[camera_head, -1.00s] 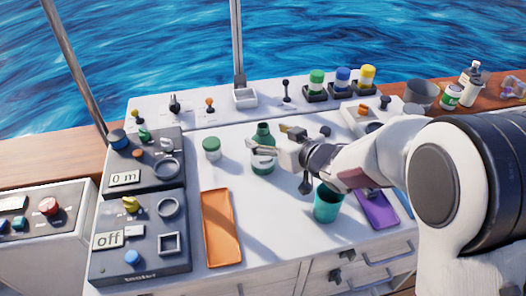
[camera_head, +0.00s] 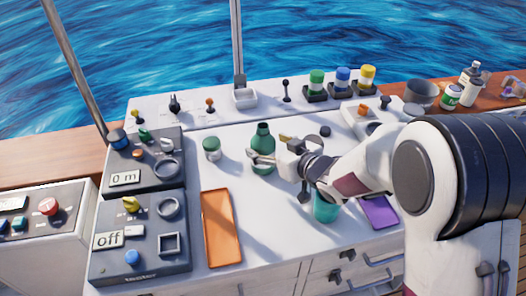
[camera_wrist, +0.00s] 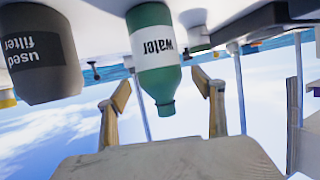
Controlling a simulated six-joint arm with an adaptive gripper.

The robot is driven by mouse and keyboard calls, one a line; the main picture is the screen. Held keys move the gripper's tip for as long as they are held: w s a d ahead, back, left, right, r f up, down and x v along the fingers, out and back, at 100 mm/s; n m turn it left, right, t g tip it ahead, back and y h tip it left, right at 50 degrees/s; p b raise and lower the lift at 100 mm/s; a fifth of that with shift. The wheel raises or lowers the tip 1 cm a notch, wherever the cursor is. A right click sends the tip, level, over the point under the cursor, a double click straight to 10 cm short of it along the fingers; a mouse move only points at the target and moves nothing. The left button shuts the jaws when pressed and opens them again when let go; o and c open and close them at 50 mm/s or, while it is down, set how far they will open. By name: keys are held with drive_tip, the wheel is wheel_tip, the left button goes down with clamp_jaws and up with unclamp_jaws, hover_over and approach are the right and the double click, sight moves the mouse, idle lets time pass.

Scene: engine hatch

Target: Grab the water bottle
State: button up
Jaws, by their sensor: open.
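The green water bottle (camera_head: 263,133) stands upright on the white worktop. My gripper (camera_head: 268,149) is at the bottle from the right, its fingers apart at about the height of its body. In the wrist view, which is upside down, the bottle (camera_wrist: 153,50) with a white label reading "water" shows between the two open fingers of my gripper (camera_wrist: 163,92). A gap shows on each side of it. I cannot tell how deep between the fingers it sits. The near finger hides part of its body in the head view.
A green-lidded jar (camera_head: 212,148) stands left of the bottle, an orange tray (camera_head: 221,228) in front. A teal cup (camera_head: 326,205) and a purple tray (camera_head: 379,212) lie under my arm. A grey "used filter" container (camera_wrist: 38,55) shows in the wrist view.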

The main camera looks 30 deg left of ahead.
sight(263, 152)
drive_tip(key=shift+f, duration=1.2)
drive_tip(key=shift+w+a+f, duration=0.3)
drive_tip(key=shift+a+f, duration=0.35)
drive_tip(key=shift+f, duration=0.2)
drive_tip(key=shift+w+a+f, duration=0.25)
drive_tip(key=shift+w+a, duration=0.05)
drive_tip(key=shift+a, duration=0.3)
drive_tip(key=c, duration=1.5)
